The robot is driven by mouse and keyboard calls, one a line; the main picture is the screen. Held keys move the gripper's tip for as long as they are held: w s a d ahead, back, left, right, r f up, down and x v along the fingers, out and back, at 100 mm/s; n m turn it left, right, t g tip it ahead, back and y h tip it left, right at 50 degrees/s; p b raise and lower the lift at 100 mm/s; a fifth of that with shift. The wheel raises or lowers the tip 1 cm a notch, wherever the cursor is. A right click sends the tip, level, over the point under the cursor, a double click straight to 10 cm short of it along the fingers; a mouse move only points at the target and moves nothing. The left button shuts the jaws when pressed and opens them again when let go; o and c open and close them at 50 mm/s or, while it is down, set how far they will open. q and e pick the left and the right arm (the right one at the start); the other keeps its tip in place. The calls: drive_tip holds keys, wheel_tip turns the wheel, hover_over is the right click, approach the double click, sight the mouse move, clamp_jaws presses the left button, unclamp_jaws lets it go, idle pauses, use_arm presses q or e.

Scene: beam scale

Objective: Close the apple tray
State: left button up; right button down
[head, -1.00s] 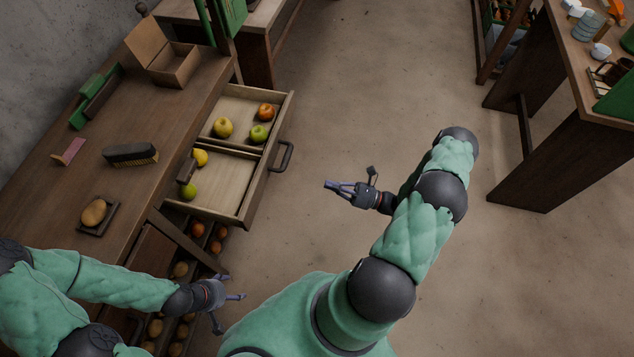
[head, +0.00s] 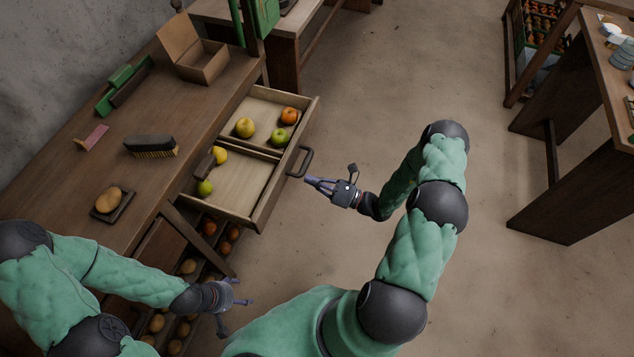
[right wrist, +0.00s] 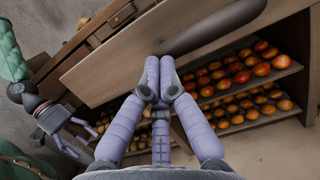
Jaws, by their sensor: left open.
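The apple tray (head: 262,212) is a wooden drawer pulled out from the workbench's side, with a dark handle (head: 300,162) on its front. A yellow apple (head: 245,128), an orange-red apple (head: 289,116) and a green apple (head: 280,136) lie in its far compartment. A yellow fruit (head: 220,155) and a green apple (head: 204,187) lie in the near one. My right gripper (head: 314,182) is just in front of the handle. In the right wrist view, two fingers (right wrist: 159,75) meet near the handle (right wrist: 215,27); whether they touch it is unclear. My left gripper (head: 234,304) is open and empty, low beside the bench.
The workbench (head: 100,210) holds a cardboard box (head: 195,62), a brush (head: 150,146) and a potato (head: 109,200) on a small board. Shelves of fruit (right wrist: 245,85) are under the drawer. The floor (head: 400,80) right of the drawer is clear.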

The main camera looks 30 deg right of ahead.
sight(286, 176)
drive_tip(key=f+x, duration=0.1)
drive_tip(key=x, duration=0.6)
drive_tip(key=f+x, duration=0.1)
drive_tip(key=x, duration=0.7)
drive_tip(key=f+x, duration=0.2)
drive_tip(key=x, duration=0.5)
drive_tip(key=shift+w+a+b, duration=0.35)
drive_tip(key=shift+w+a, duration=0.2)
use_arm(q)
drive_tip(key=shift+f, duration=0.25)
use_arm(e)
drive_tip(key=shift+d, duration=0.1)
drive_tip(key=shift+s+d+f, duration=0.15)
drive_tip(key=shift+s+d, duration=0.05)
drive_tip(key=v, duration=0.4)
drive_tip(key=shift+s+d, duration=0.1)
drive_tip(key=shift+s, duration=0.05)
drive_tip(key=p+v, duration=0.2)
drive_tip(key=v, duration=0.5)
drive_tip(key=shift+s+d, duration=0.25)
use_arm(q)
drive_tip(key=shift+s+a+r, duration=0.15)
drive_tip(key=shift+s+r, duration=0.65)
drive_tip(key=shift+r, duration=0.2)
use_arm(e)
drive_tip(key=shift+s+d+f, duration=0.25)
drive_tip(key=shift+s+d, duration=0.15)
drive_tip(key=shift+s, duration=0.2)
